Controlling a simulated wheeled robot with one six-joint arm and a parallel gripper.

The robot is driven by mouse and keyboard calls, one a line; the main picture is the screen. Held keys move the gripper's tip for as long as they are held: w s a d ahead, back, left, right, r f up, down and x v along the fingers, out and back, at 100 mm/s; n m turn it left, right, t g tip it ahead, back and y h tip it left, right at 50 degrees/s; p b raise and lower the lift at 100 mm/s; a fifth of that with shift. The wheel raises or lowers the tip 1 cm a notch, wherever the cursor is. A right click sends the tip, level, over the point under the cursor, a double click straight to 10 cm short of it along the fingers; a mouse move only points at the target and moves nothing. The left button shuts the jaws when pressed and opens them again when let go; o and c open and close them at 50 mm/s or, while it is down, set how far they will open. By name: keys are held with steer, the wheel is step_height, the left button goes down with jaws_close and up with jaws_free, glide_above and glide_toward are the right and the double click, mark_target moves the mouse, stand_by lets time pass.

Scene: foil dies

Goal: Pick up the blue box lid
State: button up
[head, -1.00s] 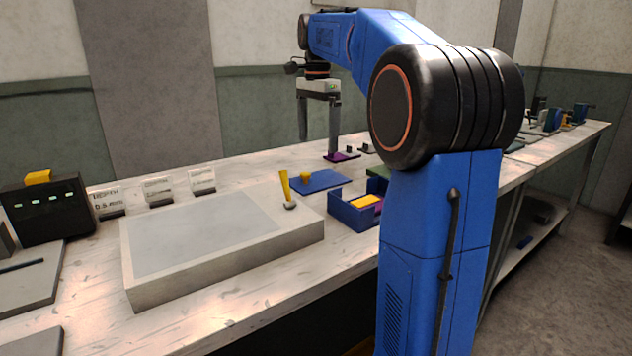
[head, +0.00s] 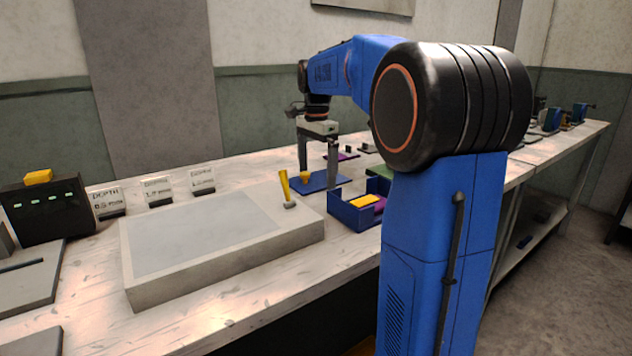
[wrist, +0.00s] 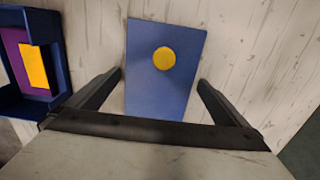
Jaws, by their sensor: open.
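The blue box lid (head: 321,182) is a flat blue plate with a yellow round knob (head: 304,176), lying on the bench behind the open blue box. In the wrist view the lid (wrist: 163,95) lies between and beyond my fingers, with its knob (wrist: 164,58) toward the far end. My gripper (head: 317,176) is open and empty, with its fingers pointing down around the lid's sides. In the wrist view my gripper (wrist: 160,80) has one finger on each side of the lid. I cannot tell whether the fingertips touch the bench.
The open blue box (head: 352,215) holds yellow and purple pieces, in front of the lid. A pale slab (head: 205,235) with a yellow-handled tool (head: 284,186) stands to the left. A purple plate (head: 345,156) lies behind. Depth signs (head: 157,188) stand along the bench's back.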

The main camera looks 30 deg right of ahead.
steer(key=c, duration=0.8)
steer(key=shift+c, duration=0.2)
